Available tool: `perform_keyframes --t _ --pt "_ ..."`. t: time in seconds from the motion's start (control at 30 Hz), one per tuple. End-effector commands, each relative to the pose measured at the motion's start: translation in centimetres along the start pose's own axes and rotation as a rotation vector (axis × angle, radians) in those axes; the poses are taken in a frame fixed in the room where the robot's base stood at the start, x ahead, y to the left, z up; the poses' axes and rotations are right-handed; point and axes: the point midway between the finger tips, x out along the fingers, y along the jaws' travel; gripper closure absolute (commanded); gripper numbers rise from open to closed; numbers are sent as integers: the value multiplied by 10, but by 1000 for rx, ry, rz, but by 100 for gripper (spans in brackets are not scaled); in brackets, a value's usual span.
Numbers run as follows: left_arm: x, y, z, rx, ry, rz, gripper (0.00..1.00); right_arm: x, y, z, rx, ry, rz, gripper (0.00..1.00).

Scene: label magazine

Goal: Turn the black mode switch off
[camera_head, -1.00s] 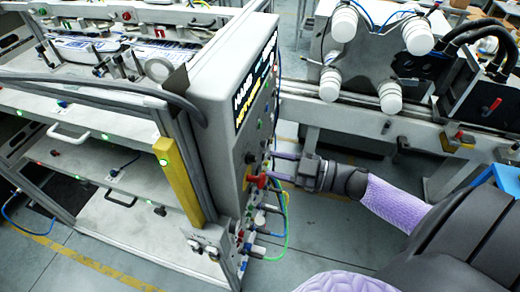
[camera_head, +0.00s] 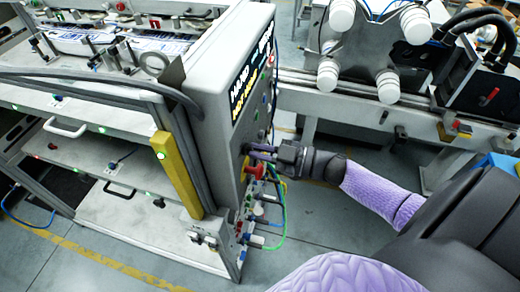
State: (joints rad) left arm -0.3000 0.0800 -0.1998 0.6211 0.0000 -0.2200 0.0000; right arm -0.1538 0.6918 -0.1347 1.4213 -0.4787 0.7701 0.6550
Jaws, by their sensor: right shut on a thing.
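The control panel (camera_head: 225,125) is the grey box face on the end of the magazine, seen at a steep angle. Which way the switch points cannot be made out. A red emergency button (camera_head: 255,170) on a yellow base sits just below the fingers. My left gripper is not in view.
A lit display (camera_head: 253,75) is on the panel above the fingers. Coloured cables (camera_head: 283,210) hang below the emergency button. A machine with white rollers (camera_head: 388,92) stands behind my right arm. Open floor (camera_head: 325,215) lies right of the panel.

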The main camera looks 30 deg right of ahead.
Motion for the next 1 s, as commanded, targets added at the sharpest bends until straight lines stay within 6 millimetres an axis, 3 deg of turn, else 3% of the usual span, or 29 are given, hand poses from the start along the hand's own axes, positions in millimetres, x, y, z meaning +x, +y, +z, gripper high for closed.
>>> perform_keyframes --t 0.37,1.0 --pt "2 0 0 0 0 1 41 0 -1 0 -90 1 0 100" --pt "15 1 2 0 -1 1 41 0 -4 2 -599 1 0 100"
